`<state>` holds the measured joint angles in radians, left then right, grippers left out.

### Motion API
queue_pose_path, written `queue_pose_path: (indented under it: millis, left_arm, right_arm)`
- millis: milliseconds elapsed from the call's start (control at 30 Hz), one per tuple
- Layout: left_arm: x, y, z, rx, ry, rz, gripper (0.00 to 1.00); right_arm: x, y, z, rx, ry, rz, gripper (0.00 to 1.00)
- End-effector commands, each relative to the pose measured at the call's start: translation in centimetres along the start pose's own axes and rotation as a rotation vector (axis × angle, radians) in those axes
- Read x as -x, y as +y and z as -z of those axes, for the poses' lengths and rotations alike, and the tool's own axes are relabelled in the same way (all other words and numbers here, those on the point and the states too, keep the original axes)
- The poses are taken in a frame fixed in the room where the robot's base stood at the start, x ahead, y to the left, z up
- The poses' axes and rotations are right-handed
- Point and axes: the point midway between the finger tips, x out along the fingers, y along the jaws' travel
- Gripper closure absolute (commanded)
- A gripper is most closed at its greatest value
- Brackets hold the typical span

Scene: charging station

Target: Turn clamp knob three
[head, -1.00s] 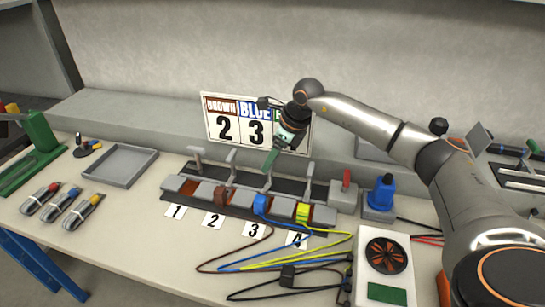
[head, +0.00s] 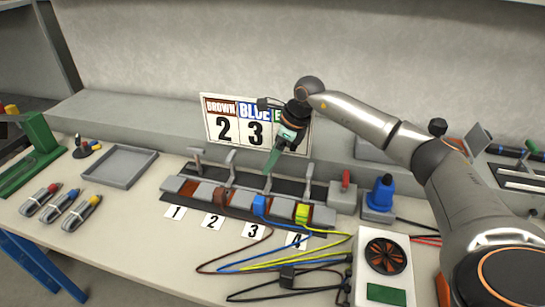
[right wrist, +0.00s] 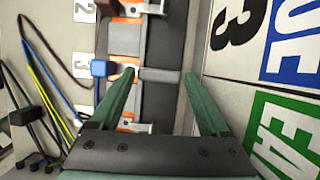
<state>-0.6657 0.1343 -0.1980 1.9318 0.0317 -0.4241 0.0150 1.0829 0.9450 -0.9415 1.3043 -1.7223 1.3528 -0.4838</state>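Clamp knob three is a grey lever on the terminal block row (head: 245,203), behind the label card 3 (head: 254,231). Its upper part (head: 268,184) shows just below my right gripper (head: 271,169) in the head view. In the right wrist view a grey bar (right wrist: 158,75), apparently this knob, lies between the two green fingers of my right gripper (right wrist: 158,78). The fingers are apart, with gaps showing beside the bar; contact cannot be told. A blue wire enters the blue clamp piece (head: 260,205) at position three. My left gripper is out of view.
Other clamp levers stand on both sides, at position two (head: 230,165) and position four (head: 308,180). The sign board (head: 226,122) stands close behind the gripper. Loose wires (head: 285,260) and a fan box (head: 384,268) lie in front. A grey tray (head: 120,166) stands left.

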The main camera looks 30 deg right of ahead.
Motion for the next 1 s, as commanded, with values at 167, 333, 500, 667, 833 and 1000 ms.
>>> queue_pose_path:
  millis: [167,333,500,667,833,1000]
  left_arm:
    - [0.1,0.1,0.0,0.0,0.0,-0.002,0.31]
    - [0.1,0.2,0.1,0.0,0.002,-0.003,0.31]
    - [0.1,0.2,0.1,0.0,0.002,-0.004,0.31]
    - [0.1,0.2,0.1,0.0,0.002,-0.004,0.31]
    - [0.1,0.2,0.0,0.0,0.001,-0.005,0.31]
    - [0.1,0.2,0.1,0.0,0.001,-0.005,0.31]
  right_arm:
    - [0.0,0.0,0.0,-0.002,0.0,-0.001,0.0]
    - [-0.1,0.1,0.0,-0.002,0.001,-0.002,0.0]
    - [0.7,0.0,0.0,-0.002,0.0,-0.001,0.0]
    - [3.5,-0.1,0.0,-0.003,-0.003,0.003,0.0]
    - [7.4,-0.1,0.0,-0.002,-0.003,0.003,0.0]
    - [10.5,0.0,0.0,-0.001,-0.002,0.001,0.0]
